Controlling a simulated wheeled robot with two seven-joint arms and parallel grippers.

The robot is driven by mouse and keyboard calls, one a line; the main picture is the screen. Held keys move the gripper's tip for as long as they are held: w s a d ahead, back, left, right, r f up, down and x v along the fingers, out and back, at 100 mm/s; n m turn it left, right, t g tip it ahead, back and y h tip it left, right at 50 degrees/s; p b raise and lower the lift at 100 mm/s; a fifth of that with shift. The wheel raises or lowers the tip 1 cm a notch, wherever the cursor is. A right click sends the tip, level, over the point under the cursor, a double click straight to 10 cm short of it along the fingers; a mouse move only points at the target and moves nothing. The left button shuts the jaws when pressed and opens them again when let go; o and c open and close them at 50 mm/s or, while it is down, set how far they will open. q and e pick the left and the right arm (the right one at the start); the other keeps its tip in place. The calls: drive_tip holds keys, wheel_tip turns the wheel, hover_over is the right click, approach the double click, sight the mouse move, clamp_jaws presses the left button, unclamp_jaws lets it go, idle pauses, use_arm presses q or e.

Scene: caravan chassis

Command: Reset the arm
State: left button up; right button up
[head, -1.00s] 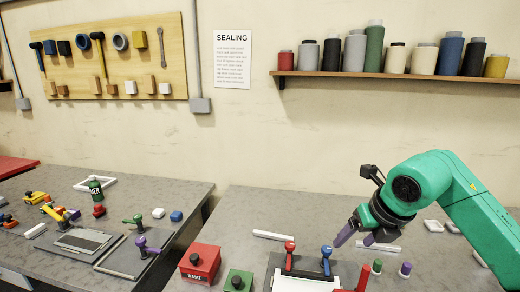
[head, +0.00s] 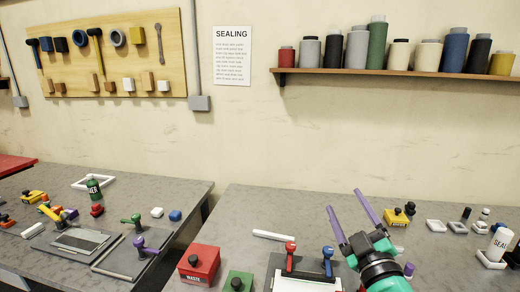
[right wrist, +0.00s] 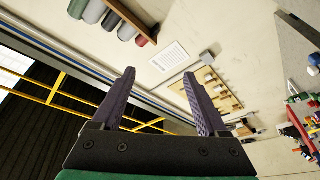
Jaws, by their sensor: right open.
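My right gripper (head: 352,219) is at the right table in the head view. Its two purple fingers stand wide apart and point up toward the wall, with nothing between them. In the right wrist view the same gripper (right wrist: 162,98) is open and empty, facing the wall and the upper room. My right arm's green link (head: 388,285) shows at the bottom of the head view. My left gripper is not in view.
A fixture with red (head: 290,256) and blue (head: 327,260) handles is left of the right gripper. A red waste box (head: 200,263) and a green box (head: 237,282) stand at the front. A yellow box (head: 396,216), white trays and a white bottle (head: 499,243) lie right. A shelf (head: 400,72) runs above.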

drive_tip(key=s+d+f+m+g+h, duration=0.1)
drive_tip(key=s+d+f+m+g, duration=0.15)
drive_tip(key=f, duration=0.45)
drive_tip(key=s+d+f+m+g+h, duration=0.1)
drive_tip(key=s+d+f+m+g, duration=0.1)
drive_tip(key=f+g, duration=0.35)
drive_tip(key=s+d+f+m+g+h, duration=0.1)
drive_tip(key=s+d+f+m+h, duration=0.1)
drive_tip(key=f, duration=0.6)
drive_tip(key=s+a+f+m+g+y, duration=0.1)
drive_tip(key=s+a+f+g+y, duration=0.2)
drive_tip(key=s+f+g, duration=0.85)
drive_tip(key=s+f+t+b, duration=0.1)
drive_tip(key=s+f+b, duration=0.25)
drive_tip(key=f, duration=1.25)
drive_tip(key=s+f+t+b, duration=0.1)
drive_tip(key=s+f+b, duration=0.25)
drive_tip(key=f, duration=1.25)
drive_tip(key=s+d+f+g+b, duration=0.1)
drive_tip(key=s+d+f+b, duration=0.2)
drive_tip(key=s+f, duration=1.2)
drive_tip(key=shift+s+d+f+h, duration=0.25)
drive_tip(key=shift+s+f+h, duration=0.15)
drive_tip(key=shift+f, duration=0.3)
